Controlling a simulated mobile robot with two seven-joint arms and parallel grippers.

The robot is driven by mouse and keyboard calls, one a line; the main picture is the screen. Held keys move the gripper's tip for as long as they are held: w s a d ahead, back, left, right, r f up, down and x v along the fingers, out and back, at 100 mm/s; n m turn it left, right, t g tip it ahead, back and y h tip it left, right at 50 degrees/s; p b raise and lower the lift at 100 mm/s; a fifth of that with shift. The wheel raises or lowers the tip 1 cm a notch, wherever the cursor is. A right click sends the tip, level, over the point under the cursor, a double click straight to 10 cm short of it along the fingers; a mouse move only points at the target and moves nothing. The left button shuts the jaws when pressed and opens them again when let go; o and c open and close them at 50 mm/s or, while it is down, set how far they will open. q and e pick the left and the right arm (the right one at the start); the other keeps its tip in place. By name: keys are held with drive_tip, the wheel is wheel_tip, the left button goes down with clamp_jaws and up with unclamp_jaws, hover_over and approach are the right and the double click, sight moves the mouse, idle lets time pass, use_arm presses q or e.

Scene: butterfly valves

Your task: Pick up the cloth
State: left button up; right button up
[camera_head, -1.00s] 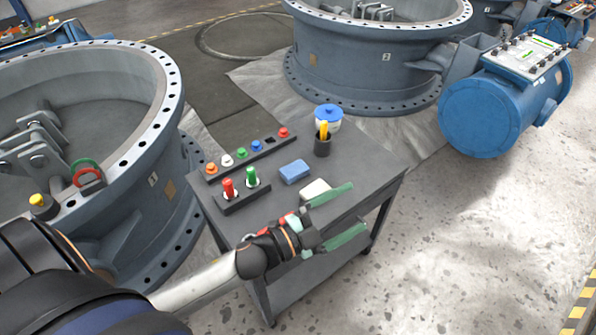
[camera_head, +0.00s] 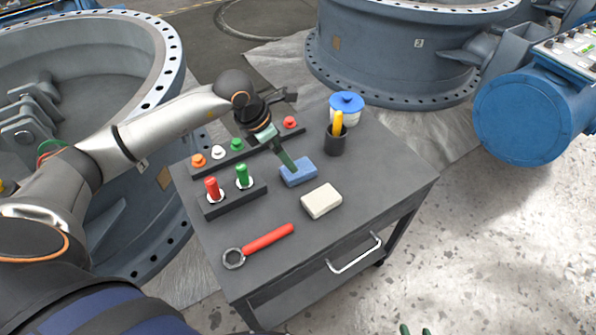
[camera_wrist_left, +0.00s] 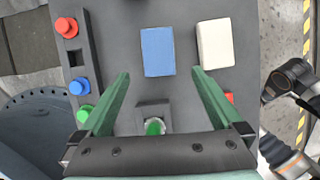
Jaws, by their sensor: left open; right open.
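A blue soft-looking block (camera_head: 298,172) and a cream block (camera_head: 321,201) lie on the grey cart top; which of them is the cloth I cannot tell. Both show in the left wrist view, blue (camera_wrist_left: 157,52) at the middle and cream (camera_wrist_left: 215,45) to its right. My left gripper (camera_head: 282,154) points down beside the blue block in the head view. In the left wrist view the left gripper (camera_wrist_left: 161,73) is open and empty, its green fingers spread short of the blue block. Only green tips of my right gripper (camera_head: 415,330) show at the bottom edge, apart.
The cart top (camera_head: 375,180) also holds a red-handled wrench (camera_head: 268,238), red and green knobs on a dark base (camera_head: 232,199), a button strip (camera_head: 210,165), a dark cup (camera_head: 335,142) and a blue-lidded jar (camera_head: 346,107). Large valves stand around it. The cart's right part is clear.

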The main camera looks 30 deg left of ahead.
use_arm(q)
drive_tip(key=x, duration=0.6)
drive_tip(key=b+x, duration=0.1)
drive_tip(key=x, duration=0.2)
drive_tip(key=shift+w+d, duration=0.1)
drive_tip(key=shift+w, duration=0.3)
drive_tip(key=shift+c, duration=0.2)
drive_tip(key=c, duration=1.2)
drive_tip(key=shift+c, duration=0.2)
